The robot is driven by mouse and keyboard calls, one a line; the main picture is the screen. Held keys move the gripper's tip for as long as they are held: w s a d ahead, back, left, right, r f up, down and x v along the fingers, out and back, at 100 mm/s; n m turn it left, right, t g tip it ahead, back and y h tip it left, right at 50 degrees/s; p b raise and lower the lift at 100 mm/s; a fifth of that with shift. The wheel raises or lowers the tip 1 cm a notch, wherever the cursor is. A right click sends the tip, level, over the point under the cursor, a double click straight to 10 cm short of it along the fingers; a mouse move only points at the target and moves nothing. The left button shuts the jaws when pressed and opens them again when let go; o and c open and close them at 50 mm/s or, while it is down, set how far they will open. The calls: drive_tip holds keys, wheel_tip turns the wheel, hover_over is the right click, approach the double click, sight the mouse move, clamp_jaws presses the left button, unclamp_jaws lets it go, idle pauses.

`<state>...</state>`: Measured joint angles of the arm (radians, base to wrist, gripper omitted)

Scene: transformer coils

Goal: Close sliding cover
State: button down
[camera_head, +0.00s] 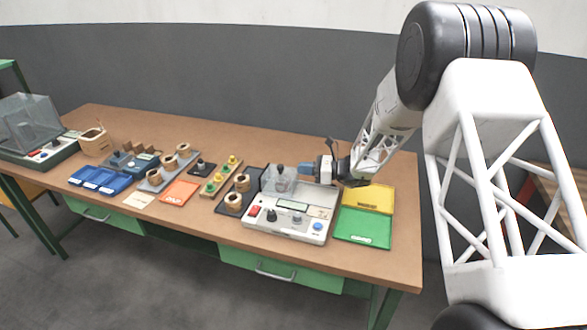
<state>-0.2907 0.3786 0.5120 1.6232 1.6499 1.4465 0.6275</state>
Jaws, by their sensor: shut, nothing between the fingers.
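A clear sliding cover (279,181) stands over the left back part of a pale grey device (287,221) on the bench. The device's front panel has a red switch, dark knob, small display and blue knob. Its top right of the cover is bare. My gripper (321,170) is shut and empty, at the right side of the cover, near its upper part. I cannot tell whether the fingers touch the cover. The wrist hides part of the device's back right corner.
Yellow (368,198) and green (362,229) trays lie right of the device. Coils on a dark mat (227,208) stand close to its left. Further left are a peg board (218,182), an orange tray (179,192), blue bins (100,179) and another covered device (32,127). Bare bench lies behind.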

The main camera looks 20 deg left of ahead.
drive_tip(key=d, duration=0.3)
drive_tip(key=w+d, duration=0.1)
drive_tip(key=d, duration=0.5)
drive_tip(key=shift+w+d+r, duration=0.1)
drive_tip(key=shift+w+r, duration=0.1)
drive_tip(key=shift+r, duration=0.05)
drive_tip(key=s+d+r+n+h, duration=0.4)
drive_tip(key=s+d+r, duration=0.35)
drive_tip(key=s, duration=0.25)
drive_tip(key=s+d+r+n+h, duration=0.4)
drive_tip(key=s+d+r, duration=0.2)
drive_tip(key=s+r, duration=0.35)
drive_tip(key=s+d+r+n+t+h, duration=0.1)
drive_tip(key=s+d+n+h, duration=0.1)
drive_tip(key=s+d, duration=0.4)
drive_tip(key=s+d+r+n+t+h, duration=0.1)
drive_tip(key=s+d, duration=0.5)
drive_tip(key=s, duration=0.7)
drive_tip(key=s+d+r+n+t+h, duration=0.1)
drive_tip(key=s+d+n+t+h, duration=0.2)
drive_tip(key=s, duration=0.6)
drive_tip(key=d+n+h, duration=0.2)
drive_tip(key=d+h, duration=0.1)
drive_tip(key=shift+s+d+r, duration=0.35)
drive_tip(key=shift+d+r, duration=0.05)
